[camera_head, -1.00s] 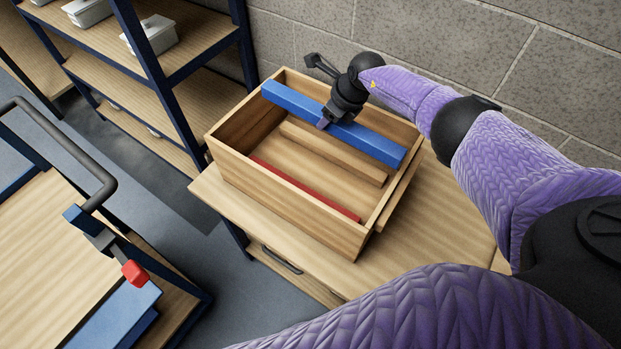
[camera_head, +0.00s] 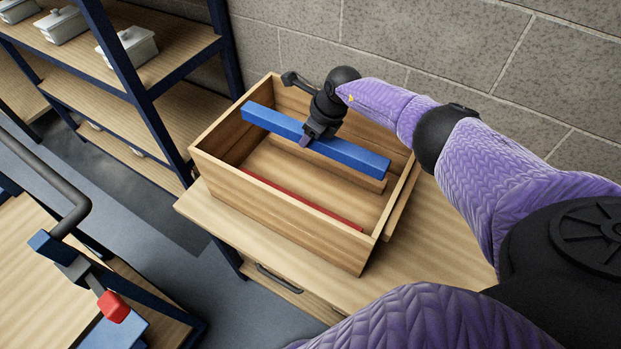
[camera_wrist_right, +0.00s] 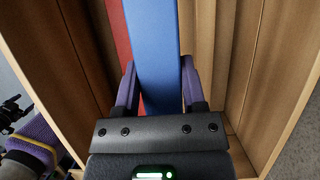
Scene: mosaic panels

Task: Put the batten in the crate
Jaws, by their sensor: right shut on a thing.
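The blue batten (camera_head: 350,156) is held by my right gripper (camera_head: 305,141), which is shut around it near its middle. It lies roughly level over the wooden crate (camera_head: 275,219), along the crate's length. Its left end overlaps the crate's left rim in the head view, and I cannot tell its exact height. In the right wrist view the blue batten (camera_wrist_right: 153,50) runs between the two fingers of my gripper (camera_wrist_right: 157,88), with the crate's walls on both sides.
A red strip (camera_head: 300,199) and a wooden strip (camera_head: 345,177) lie inside the crate. The crate stands on a wooden bench (camera_head: 420,262) against a block wall. A shelf unit (camera_head: 150,95) stands at left, and a cart with a black handle (camera_head: 72,195) is at lower left.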

